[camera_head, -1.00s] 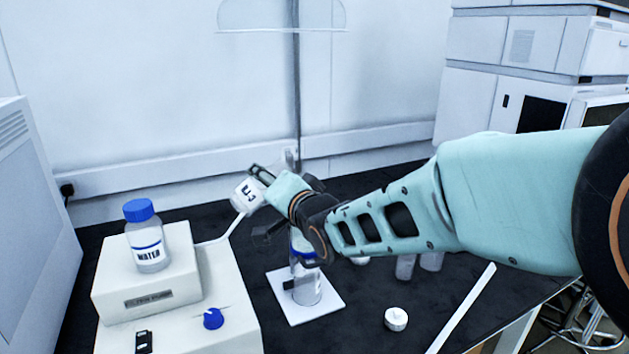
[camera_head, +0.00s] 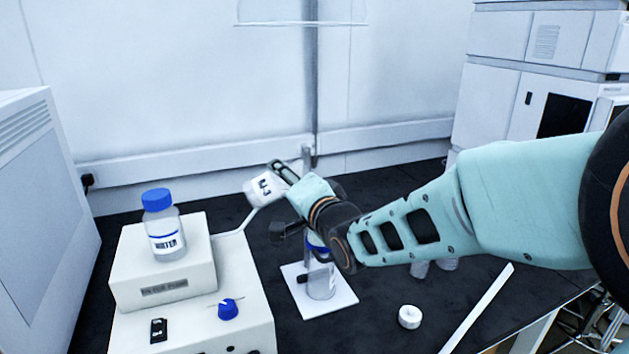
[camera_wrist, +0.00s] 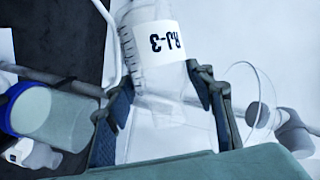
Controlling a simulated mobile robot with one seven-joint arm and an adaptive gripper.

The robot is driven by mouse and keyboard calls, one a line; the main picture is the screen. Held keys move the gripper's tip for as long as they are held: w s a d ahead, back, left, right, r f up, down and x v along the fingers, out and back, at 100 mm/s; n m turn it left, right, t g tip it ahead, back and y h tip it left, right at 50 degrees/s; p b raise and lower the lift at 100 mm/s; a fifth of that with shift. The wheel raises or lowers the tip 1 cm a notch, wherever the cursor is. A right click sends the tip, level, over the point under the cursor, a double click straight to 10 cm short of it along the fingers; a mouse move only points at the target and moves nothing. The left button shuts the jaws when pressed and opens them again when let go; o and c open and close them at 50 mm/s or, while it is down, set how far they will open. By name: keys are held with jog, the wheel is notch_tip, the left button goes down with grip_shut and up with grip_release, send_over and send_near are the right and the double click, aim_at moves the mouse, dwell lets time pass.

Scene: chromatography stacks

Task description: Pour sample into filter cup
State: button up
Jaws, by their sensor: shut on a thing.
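My gripper (camera_head: 281,174) is shut on a clear vessel with a white label, RJ-3 (camera_head: 259,190). The vessel is tilted, held above the bench near the filter stand. In the wrist view the fingers (camera_wrist: 165,92) clasp both sides of the vessel (camera_wrist: 168,118). A clear receiving flask (camera_head: 321,285) stands on a white square plate (camera_head: 340,300), below and right of the vessel. A blue part (camera_head: 317,243) shows above it, and my wrist hides much of the top. In the wrist view a blue-rimmed clear cylinder (camera_wrist: 55,115) lies left of the fingers; I cannot tell whether it is the filter cup.
A blue-capped WATER bottle (camera_head: 164,225) stands on a cream pump box (camera_head: 170,262) at left. A metal rod (camera_head: 311,80) rises behind my gripper. A white cap (camera_head: 409,316) lies front right, and small clear cups (camera_head: 418,268) stand beneath my arm.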

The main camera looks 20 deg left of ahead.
jog(key=shift+r, duration=0.1)
jog(key=shift+f+m+y+b, duration=0.3)
jog(key=shift+m, duration=0.1)
dwell(0.3)
jog(key=shift+d+f+m+b, duration=0.1)
jog(key=shift+f+m+b, duration=0.25)
jog(key=shift+m, duration=0.15)
jog(key=shift+r, duration=0.1)
jog(key=shift+m+t, duration=0.3)
jog(key=shift+m, duration=0.3)
